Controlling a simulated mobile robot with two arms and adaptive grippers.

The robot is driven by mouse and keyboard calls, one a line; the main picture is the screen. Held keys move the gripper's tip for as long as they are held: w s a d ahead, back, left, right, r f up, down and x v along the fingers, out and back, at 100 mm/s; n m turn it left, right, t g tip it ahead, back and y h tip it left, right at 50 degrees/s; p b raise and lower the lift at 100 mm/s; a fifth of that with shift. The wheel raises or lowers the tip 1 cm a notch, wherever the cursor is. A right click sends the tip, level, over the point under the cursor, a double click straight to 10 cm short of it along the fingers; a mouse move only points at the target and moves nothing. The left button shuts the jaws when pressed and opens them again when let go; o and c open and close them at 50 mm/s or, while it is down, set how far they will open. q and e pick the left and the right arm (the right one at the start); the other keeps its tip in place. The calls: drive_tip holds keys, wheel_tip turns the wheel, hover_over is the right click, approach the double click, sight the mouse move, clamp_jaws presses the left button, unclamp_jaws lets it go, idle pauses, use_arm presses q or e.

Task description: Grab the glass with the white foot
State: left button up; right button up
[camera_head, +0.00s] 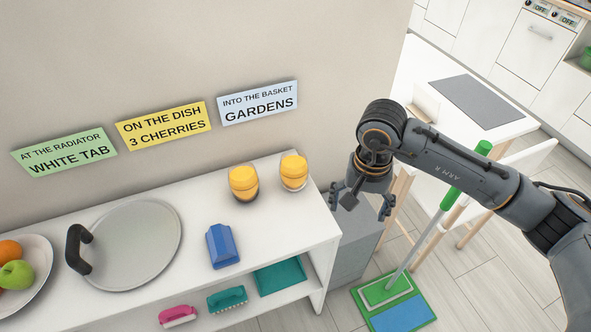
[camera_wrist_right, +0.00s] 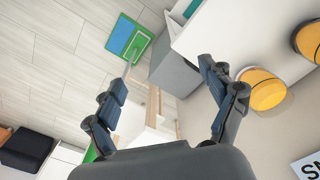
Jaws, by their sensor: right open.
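Two glasses with orange-yellow contents stand side by side on the white shelf top. The right one, the glass with the white foot (camera_head: 294,170), has a pale base and stands near the shelf's right end. The left one, the glass with the dark foot (camera_head: 243,182), shows a dark base. In the right wrist view the white-footed glass (camera_wrist_right: 262,90) is just right of the fingers, and the dark-footed glass (camera_wrist_right: 309,40) is cut by the right edge. My right gripper (camera_head: 361,199) is open and empty, right of the white-footed glass and beyond the shelf end. My left gripper is not in view.
The white shelf (camera_head: 200,250) also bears a blue block-like object (camera_head: 222,246), a grey round tray (camera_head: 135,245) and a fruit dish (camera_head: 38,262). Brushes lie on the lower level. A grey box (camera_head: 352,245) and a green-handled mop (camera_head: 425,230) stand right of the shelf.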

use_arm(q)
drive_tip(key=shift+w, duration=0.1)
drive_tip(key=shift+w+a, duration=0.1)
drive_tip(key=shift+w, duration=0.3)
